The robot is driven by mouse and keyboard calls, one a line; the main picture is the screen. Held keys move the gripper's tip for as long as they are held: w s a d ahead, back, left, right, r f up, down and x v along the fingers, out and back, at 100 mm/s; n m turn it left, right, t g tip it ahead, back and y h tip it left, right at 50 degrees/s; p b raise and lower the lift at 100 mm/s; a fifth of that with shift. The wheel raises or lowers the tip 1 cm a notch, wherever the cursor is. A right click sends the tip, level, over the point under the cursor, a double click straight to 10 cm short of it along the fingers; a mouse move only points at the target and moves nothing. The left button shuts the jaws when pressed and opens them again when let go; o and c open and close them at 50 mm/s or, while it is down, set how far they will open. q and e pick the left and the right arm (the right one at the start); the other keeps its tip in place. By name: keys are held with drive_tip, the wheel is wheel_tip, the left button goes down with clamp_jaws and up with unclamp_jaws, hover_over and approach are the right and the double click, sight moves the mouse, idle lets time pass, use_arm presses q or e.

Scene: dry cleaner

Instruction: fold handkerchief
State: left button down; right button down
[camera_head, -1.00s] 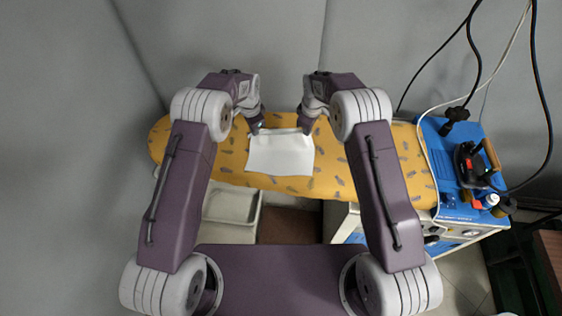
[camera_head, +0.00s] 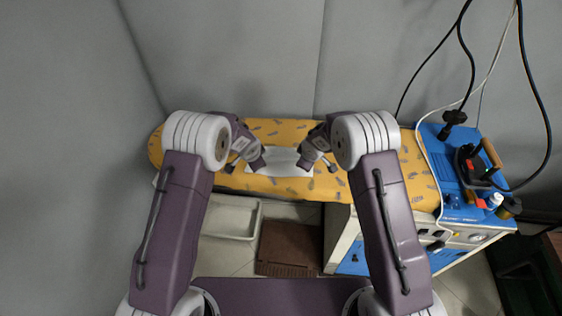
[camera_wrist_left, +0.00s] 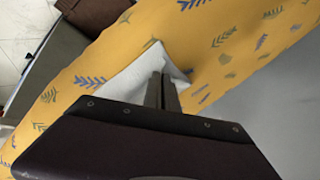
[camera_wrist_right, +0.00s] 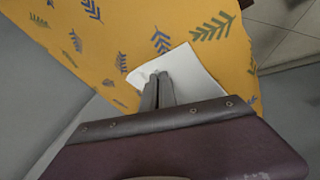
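The white handkerchief (camera_head: 280,161) lies on the yellow patterned ironing board as a wide, short strip, its far part brought over toward me. My left gripper (camera_head: 261,166) is at its left part and my right gripper (camera_head: 303,165) at its right part, both low over the cloth. In the left wrist view the fingers (camera_wrist_left: 161,76) are together on the handkerchief (camera_wrist_left: 132,78). In the right wrist view the fingers (camera_wrist_right: 158,76) are together on the cloth (camera_wrist_right: 190,68) near its corner. The cloth between the fingertips is mostly hidden.
The ironing board (camera_head: 400,190) has free room on both sides of the cloth. A blue-topped station (camera_head: 455,205) with an iron (camera_head: 472,165) and cables stands at the right. Grey walls stand behind.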

use_arm(q)
drive_tip(key=shift+s+a, duration=0.1)
drive_tip(key=shift+s, duration=0.05)
use_arm(e)
drive_tip(key=shift+s+d, duration=0.1)
drive_tip(key=shift+s, duration=0.05)
use_arm(q)
drive_tip(key=c, duration=2)
unclamp_jaws()
drive_tip(key=shift+r, duration=0.1)
use_arm(e)
drive_tip(key=c, duration=2)
unclamp_jaws()
drive_tip(key=shift+r, duration=0.1)
use_arm(q)
drive_tip(key=o, duration=0.7)
use_arm(e)
drive_tip(key=o, duration=0.7)
use_arm(q)
drive_tip(key=shift+s, duration=0.1)
use_arm(e)
drive_tip(key=shift+s, duration=0.1)
